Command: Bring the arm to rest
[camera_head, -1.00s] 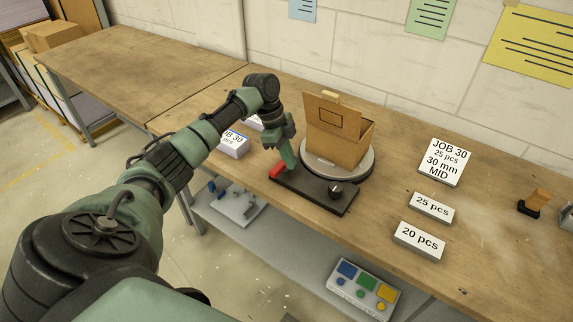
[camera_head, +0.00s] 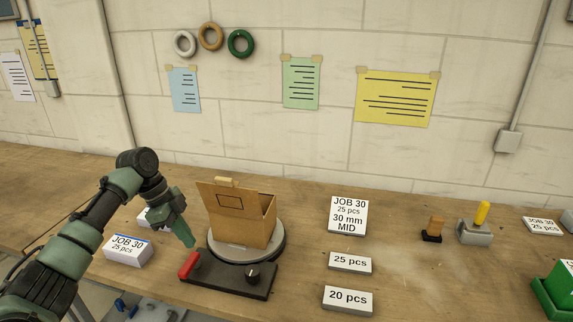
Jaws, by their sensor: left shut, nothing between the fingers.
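My left arm comes in from the left, and its gripper (camera_head: 188,240) points down, shut and empty. The fingertips are just above the red handle (camera_head: 189,264) of a black base plate (camera_head: 230,279) with a dark knob; I cannot tell whether they touch it. Behind the plate, an open cardboard box (camera_head: 240,222) stands on a round grey turntable (camera_head: 276,249). My right gripper does not show.
Left of the plate lies a JOB 30 block (camera_head: 128,251). To the right are a JOB 30 card (camera_head: 347,216), a 25 pcs block (camera_head: 350,262) and a 20 pcs block (camera_head: 347,300). A yellow-handled tool (camera_head: 478,225) and a green container (camera_head: 560,285) stand far right.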

